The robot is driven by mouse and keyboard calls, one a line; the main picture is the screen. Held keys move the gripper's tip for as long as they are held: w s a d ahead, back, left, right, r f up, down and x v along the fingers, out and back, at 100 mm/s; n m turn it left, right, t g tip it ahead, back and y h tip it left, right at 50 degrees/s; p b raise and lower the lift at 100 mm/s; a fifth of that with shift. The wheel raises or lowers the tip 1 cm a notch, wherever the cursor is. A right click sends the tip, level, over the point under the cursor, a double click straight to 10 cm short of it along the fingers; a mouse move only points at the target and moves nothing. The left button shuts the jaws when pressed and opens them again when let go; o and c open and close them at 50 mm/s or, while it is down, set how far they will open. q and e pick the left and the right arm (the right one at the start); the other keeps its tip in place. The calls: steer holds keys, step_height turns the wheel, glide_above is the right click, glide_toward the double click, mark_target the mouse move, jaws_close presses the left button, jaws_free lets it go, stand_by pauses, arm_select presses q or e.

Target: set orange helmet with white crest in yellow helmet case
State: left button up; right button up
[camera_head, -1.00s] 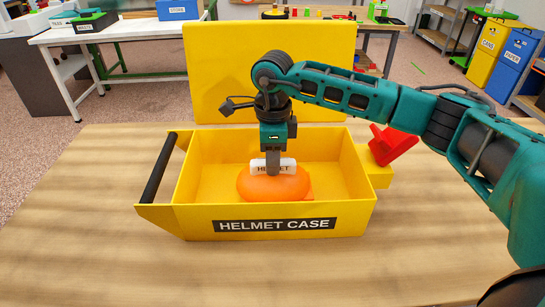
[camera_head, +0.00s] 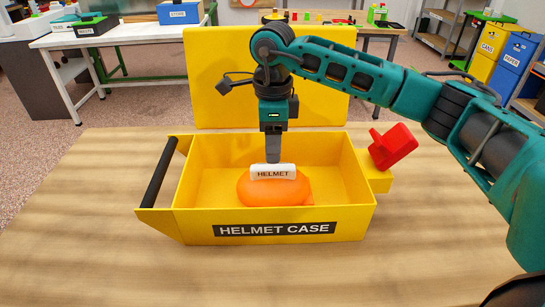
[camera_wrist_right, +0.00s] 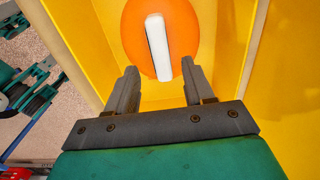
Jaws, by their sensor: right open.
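The orange helmet (camera_head: 275,191) with its white crest (camera_head: 272,172), labelled HELMET, sits inside the open yellow helmet case (camera_head: 190,225) on the wooden table. My right gripper (camera_head: 273,156) is just above the crest, pointing down. In the right wrist view its two fingers (camera_wrist_right: 157,90) are apart with nothing between them. The orange helmet (camera_wrist_right: 184,40) and white crest (camera_wrist_right: 158,46) lie beyond the fingertips in that view, inside the yellow case (camera_wrist_right: 280,60). My left gripper is not in view.
The case's yellow lid (camera_head: 220,80) stands upright behind it. A black handle (camera_head: 159,173) is on its left and a red latch (camera_head: 392,147) on its right. The table (camera_head: 80,210) around the case is clear. Workbenches and bins stand farther back.

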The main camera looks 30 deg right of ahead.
step_height(320, 180, up, 6)
steer(key=shift+r, duration=0.25)
stand_by(0.5)
